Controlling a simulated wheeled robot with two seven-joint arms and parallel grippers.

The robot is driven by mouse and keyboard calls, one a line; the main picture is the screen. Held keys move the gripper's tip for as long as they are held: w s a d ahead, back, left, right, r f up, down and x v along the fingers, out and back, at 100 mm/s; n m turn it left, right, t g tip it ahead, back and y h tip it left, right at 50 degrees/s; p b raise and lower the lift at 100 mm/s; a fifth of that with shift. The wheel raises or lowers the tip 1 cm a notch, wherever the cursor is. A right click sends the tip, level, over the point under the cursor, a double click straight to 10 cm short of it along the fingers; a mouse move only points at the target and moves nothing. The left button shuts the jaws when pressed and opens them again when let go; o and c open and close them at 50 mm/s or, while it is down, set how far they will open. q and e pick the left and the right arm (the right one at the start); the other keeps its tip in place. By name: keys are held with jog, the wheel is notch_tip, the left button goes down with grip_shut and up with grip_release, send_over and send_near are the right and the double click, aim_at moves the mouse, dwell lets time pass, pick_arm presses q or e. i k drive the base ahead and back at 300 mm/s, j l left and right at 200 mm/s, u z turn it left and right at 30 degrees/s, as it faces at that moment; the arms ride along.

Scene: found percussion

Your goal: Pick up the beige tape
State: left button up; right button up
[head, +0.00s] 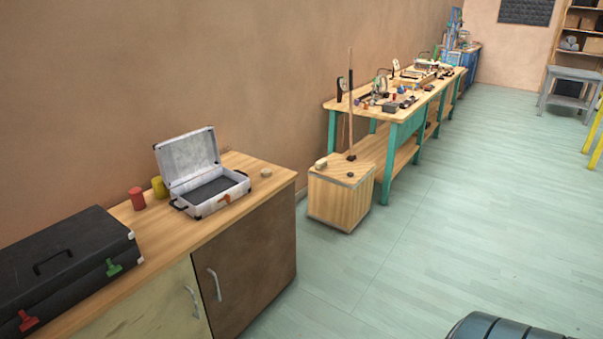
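A small round beige thing that looks like the beige tape (266,173) lies flat on the wooden cabinet top (245,163), near its right end. It is just right of an open white case (214,190). Another small pale thing (321,163) sits on a low wooden box (341,200) farther back; it is too small to tell what it is. Neither of my grippers is in view.
A red can (137,199) and a yellow can (159,188) stand left of the white case. A black case (62,265) fills the cabinet's left end. A green-legged workbench (388,113) holds tools. A dark ribbed object (500,328) is at lower right. The floor between is clear.

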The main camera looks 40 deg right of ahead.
aim_at(266, 172)
jog(key=z, duration=1.2)
jog(key=i+l, duration=0.2)
jog(key=i, duration=0.65)
jog(key=i+l+z, duration=0.1)
jog(key=i, duration=0.75)
jog(key=i+l+z, duration=0.1)
jog(key=i, duration=0.8)
jog(key=l, duration=0.1)
